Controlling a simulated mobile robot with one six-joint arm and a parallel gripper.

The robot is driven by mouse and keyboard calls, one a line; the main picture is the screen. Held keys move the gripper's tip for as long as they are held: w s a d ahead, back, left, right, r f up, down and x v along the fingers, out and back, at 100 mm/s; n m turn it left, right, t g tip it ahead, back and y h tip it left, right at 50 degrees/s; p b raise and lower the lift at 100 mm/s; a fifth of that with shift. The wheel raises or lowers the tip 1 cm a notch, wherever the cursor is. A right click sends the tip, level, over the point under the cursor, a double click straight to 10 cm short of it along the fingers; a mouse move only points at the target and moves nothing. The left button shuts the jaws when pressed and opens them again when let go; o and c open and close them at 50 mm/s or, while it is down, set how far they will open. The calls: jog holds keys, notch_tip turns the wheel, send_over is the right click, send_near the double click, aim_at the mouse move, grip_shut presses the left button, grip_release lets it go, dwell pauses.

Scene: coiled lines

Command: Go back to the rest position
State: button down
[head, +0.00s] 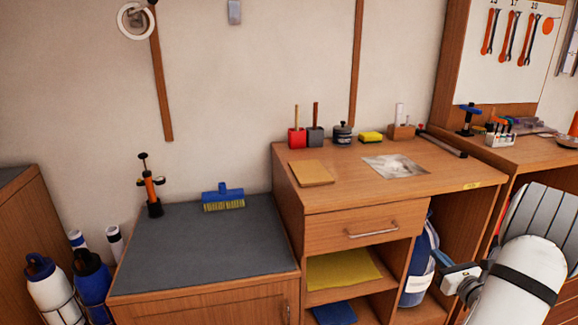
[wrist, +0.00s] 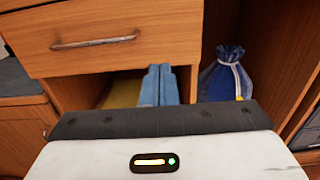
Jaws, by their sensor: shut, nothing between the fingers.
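My gripper (head: 437,258) shows at the lower right of the head view, in front of the wooden cabinet's right-hand opening. Its light blue fingers also show in the wrist view (wrist: 157,84), close together, shut and empty. They point toward the divider below the drawer. The wooden cabinet (head: 450,182) has a shut drawer with a metal handle (head: 372,230). A blue bag (head: 421,262) stands in the right-hand opening behind my gripper, partly hidden; it is clearer in the wrist view (wrist: 226,76).
The cabinet top holds a tan board (head: 311,173), a grey-white sheet (head: 394,166), a yellow sponge (head: 371,137) and a dark rod (head: 443,144). A yellow cloth (head: 342,270) lies on the shelf. A blue brush (head: 223,197) lies on the lower grey top (head: 205,245). A workbench (head: 540,152) stands at right.

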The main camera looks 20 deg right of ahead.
jog(key=w+a+r+n+g+y+p, duration=0.25)
jog(key=a+r+n+g+y, duration=0.3)
jog(key=a, duration=0.75)
jog(key=w+a+r+n+g+y+p, duration=0.2)
jog(key=a+r+n+y+p, duration=0.2)
jog(key=a+r+n, duration=0.65)
jog(key=s+a+r+n+g+h+p, duration=0.1)
jog(key=s+a+r+n+g+p, duration=0.25)
jog(key=a, duration=0.55)
jog(key=s+a+n+g+h+p, duration=0.1)
jog(key=s+a+n+g+p, duration=0.2)
jog(key=s+a+n+g, duration=0.45)
jog(key=s+a+r+n+t+h+p, duration=0.2)
jog(key=s+r+n+t+h+p, duration=0.1)
jog(key=s+r+n+h+p, duration=0.3)
notch_tip(320, 180, up, 2)
jog(key=s+n+h, duration=0.1)
jog(key=n, duration=0.2)
jog(key=shift+s+r+n, duration=0.15)
jog(key=shift+s+n, duration=0.15)
